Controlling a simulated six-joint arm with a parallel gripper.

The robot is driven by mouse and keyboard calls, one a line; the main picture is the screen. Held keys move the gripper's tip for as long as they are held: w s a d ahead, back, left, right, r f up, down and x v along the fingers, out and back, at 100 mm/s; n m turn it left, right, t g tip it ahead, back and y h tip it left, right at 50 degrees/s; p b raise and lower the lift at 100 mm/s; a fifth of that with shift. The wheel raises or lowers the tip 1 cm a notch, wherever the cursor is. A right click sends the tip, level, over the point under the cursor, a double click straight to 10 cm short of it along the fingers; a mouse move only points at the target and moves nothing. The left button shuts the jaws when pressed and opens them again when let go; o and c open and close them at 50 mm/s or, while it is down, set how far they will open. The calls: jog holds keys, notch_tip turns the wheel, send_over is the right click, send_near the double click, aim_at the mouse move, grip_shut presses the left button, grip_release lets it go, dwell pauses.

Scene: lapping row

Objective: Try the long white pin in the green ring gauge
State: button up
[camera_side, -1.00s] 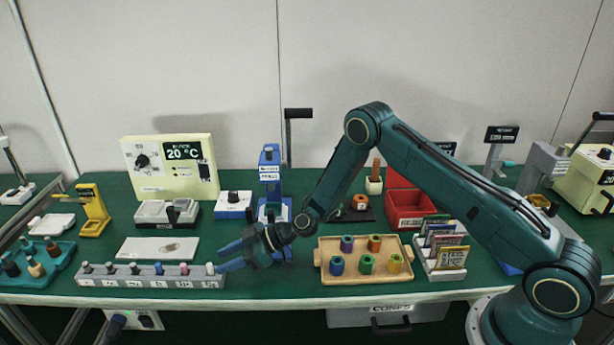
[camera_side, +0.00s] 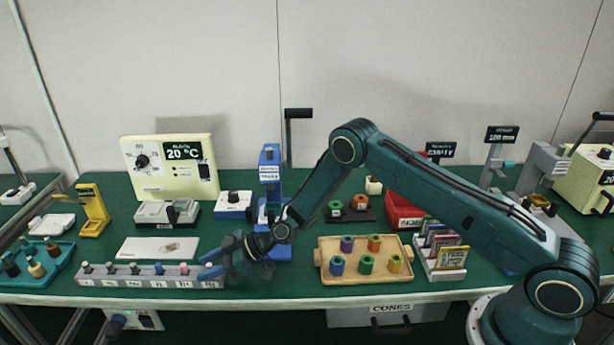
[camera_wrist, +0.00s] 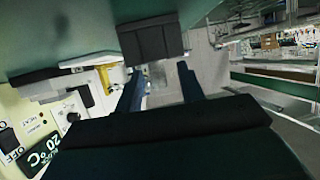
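The pin rack (camera_side: 130,283) is a grey bar near the front edge, with several pins standing in labelled places. The white pin (camera_side: 209,266) stands at its right end, partly hidden by my gripper. My gripper (camera_side: 204,268) reaches left over that end, its two blue fingers apart, with the white pin's top showing between them. The fingers are also apart in the wrist view (camera_wrist: 158,82); no pin can be made out there. A green ring (camera_side: 366,264) sits on the wooden tray (camera_side: 340,278); another green ring (camera_side: 335,207) is on a dark plate (camera_side: 350,216) behind.
A white plate (camera_side: 158,248) lies behind the rack. A blue press-like stand (camera_side: 270,180) rises behind my gripper. Several coloured rings stand on the tray, with card holders (camera_side: 440,255) to its right. A teal tray (camera_side: 38,265) is at far left.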

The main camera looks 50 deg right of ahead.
aim_at(209, 265)
dwell(0.3)
grip_shut()
jog(key=shift+r, duration=0.1)
notch_tip(209, 265, up, 20)
dwell(0.9)
dwell(0.5)
